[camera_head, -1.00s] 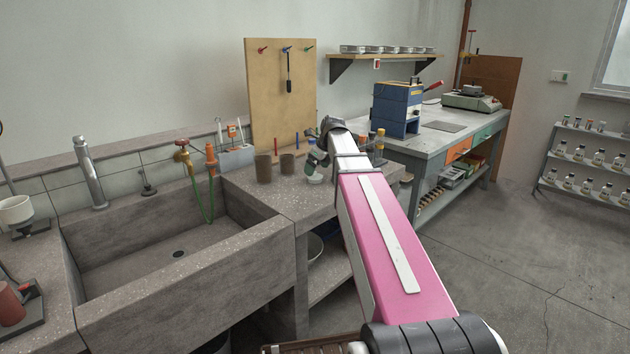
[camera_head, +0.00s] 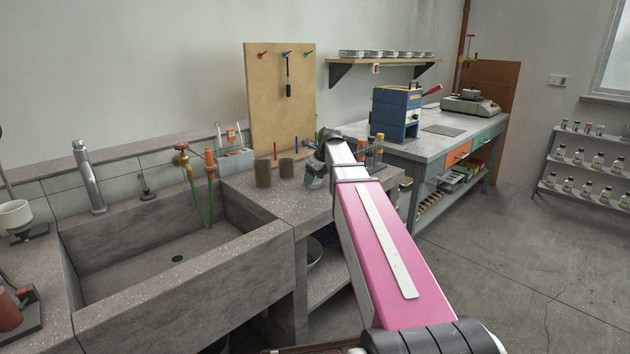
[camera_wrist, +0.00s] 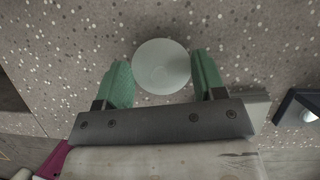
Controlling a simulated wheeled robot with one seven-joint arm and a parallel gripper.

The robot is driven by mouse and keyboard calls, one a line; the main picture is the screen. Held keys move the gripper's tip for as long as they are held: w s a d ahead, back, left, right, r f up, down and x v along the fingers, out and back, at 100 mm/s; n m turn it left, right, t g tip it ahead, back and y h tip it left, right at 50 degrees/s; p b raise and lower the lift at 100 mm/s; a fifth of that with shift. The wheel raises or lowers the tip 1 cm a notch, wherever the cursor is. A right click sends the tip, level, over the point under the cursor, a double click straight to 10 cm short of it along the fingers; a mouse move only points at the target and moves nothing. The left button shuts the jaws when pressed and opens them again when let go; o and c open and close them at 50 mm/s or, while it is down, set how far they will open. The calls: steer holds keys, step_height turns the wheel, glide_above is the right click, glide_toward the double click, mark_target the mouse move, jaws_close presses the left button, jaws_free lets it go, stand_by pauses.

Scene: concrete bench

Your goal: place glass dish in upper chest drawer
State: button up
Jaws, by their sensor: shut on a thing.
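The glass dish (camera_wrist: 161,66) is a pale, round, clear disc between the green fingertips of my gripper (camera_wrist: 158,80) in the wrist view. My gripper is shut on it, above the speckled concrete top. In the head view my gripper (camera_head: 314,176) is small and partly hidden by my arm, over the bench beside the sink. The dish cannot be made out clearly there. No chest stands out in either view. An orange drawer front (camera_head: 458,152) and a green one (camera_head: 482,139) show under the right-hand bench; both look shut.
A stone sink (camera_head: 180,270) with taps is at left. A blue machine (camera_head: 396,112) is on the right-hand bench.

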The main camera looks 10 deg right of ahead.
steer(key=shift+r, duration=0.1)
step_height(320, 180, up, 4)
steer(key=shift+f, duration=0.1)
steer(key=s+a+r, duration=0.6)
steer(key=a+r, duration=0.1)
steer(key=a, duration=0.3)
steer(key=shift+f, duration=0.1)
